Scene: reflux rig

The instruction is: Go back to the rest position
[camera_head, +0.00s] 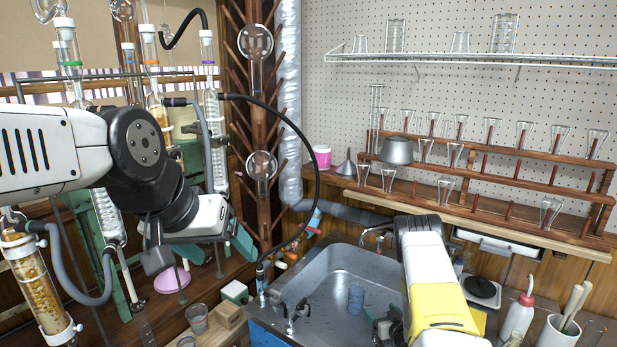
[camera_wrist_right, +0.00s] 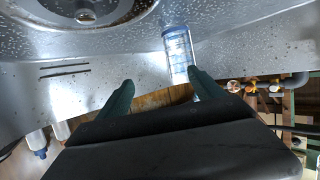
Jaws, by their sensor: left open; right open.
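My left gripper (camera_head: 220,250) hangs over the wooden bench in front of the reflux glassware, its teal fingers apart and nothing between them. My right arm reaches down over the sink; its gripper is mostly hidden by the arm in the head view. In the right wrist view my right gripper (camera_wrist_right: 160,92) has its two teal fingers spread apart with nothing held between them. A clear, blue-tinted container (camera_head: 356,298) is in the sink. In the right wrist view the container (camera_wrist_right: 180,55) is just beyond the right-hand finger; I cannot tell whether they touch.
The metal sink (camera_head: 335,262) has a tap (camera_head: 378,236) at its back. Glass columns (camera_head: 215,140) and hoses stand close to my left arm. Small beakers (camera_head: 197,318) are on the bench below. A wooden rack (camera_head: 500,180) of glassware and a wash bottle (camera_head: 517,318) are at right.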

